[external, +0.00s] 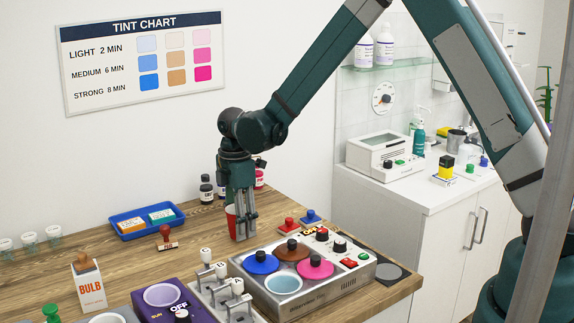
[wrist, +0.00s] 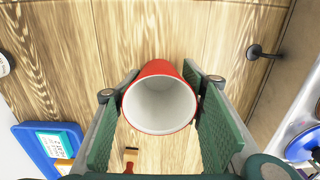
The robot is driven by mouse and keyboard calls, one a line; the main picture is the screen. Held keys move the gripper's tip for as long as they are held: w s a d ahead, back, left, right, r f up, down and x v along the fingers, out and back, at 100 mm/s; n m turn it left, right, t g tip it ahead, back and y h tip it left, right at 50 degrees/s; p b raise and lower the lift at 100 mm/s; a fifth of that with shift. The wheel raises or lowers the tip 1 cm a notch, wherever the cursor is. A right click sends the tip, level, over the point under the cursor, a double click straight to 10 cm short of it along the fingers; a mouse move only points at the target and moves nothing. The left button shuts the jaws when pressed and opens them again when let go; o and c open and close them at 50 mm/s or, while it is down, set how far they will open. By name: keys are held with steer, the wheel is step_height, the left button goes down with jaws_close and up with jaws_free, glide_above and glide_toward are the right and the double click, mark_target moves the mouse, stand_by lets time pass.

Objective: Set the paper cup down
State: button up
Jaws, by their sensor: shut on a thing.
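A red paper cup (external: 230,221) with a white inside is between the fingers of my gripper (external: 241,234), over the wooden counter, left of the steel warmer unit. In the wrist view the cup (wrist: 160,105) has its open mouth toward the camera, and the green finger pads of my gripper (wrist: 160,90) press on its two sides. The fingers hide much of the cup in the external view. I cannot tell whether its base touches the counter (external: 195,248).
Dark bottles (external: 206,189) stand behind.

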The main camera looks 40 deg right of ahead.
steer(key=shift+f, duration=0.2)
steer(key=o, duration=0.7)
steer(key=shift+r, duration=0.15)
step_height(320, 180, up, 12)
steer(key=shift+w+r, duration=0.1)
stand_by(0.5)
stand_by(0.6)
